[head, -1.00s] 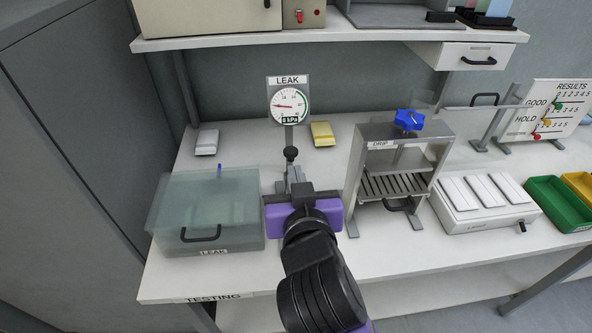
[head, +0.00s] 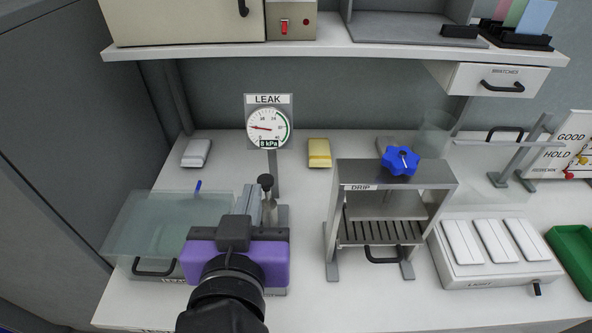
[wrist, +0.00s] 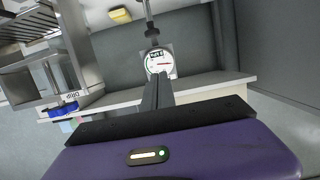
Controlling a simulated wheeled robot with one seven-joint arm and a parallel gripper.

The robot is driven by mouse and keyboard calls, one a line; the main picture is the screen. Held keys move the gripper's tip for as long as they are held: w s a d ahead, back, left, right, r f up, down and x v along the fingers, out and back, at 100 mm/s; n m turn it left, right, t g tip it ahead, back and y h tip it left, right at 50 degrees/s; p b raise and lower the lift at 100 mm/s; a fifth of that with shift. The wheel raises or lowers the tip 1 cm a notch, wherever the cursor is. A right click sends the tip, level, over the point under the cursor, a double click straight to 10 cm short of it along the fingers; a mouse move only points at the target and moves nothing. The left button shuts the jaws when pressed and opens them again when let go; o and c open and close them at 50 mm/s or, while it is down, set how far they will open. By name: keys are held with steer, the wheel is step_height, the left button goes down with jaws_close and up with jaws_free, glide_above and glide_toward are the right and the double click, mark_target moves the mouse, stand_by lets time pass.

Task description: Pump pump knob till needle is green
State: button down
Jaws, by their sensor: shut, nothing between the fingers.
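The leak gauge (head: 268,127) is a round white dial under a LEAK sign, with a green arc along its right side. Its needle points left, outside the green, and the readout seems to say 8 kPa. The black pump knob (head: 265,182) stands upright on a thin rod below the gauge. My gripper (head: 249,198) is shut and empty, just left of and in front of the knob, apparently not touching it. In the wrist view the shut fingers (wrist: 155,88) point toward the gauge (wrist: 160,63), and the knob (wrist: 151,31) shows beyond them.
A translucent leak tank (head: 150,225) stands left of my gripper. The metal drip stand (head: 395,178) with a blue star knob (head: 400,159) stands to the right. A yellow block (head: 319,152) and a white block (head: 196,153) lie behind. A shelf (head: 330,50) overhangs the back.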

steer(key=shift+d, duration=0.15)
steer(key=p, duration=0.1)
glide_above(263, 181)
steer(key=s, duration=0.3)
step_height(263, 181, down, 2)
steer(key=f, duration=0.1)
steer(key=w+f, duration=0.1)
steer(key=f, duration=0.1)
steer(key=shift+d+f+p, duration=0.1)
steer(key=shift+f+p, duration=0.05)
steer(key=shift+p, duration=0.2)
steer(key=shift+f, duration=0.65)
step_height(263, 181, down, 5)
steer(key=b, duration=0.4)
steer(key=shift+f+b, duration=0.15)
steer(key=shift+b, duration=0.2)
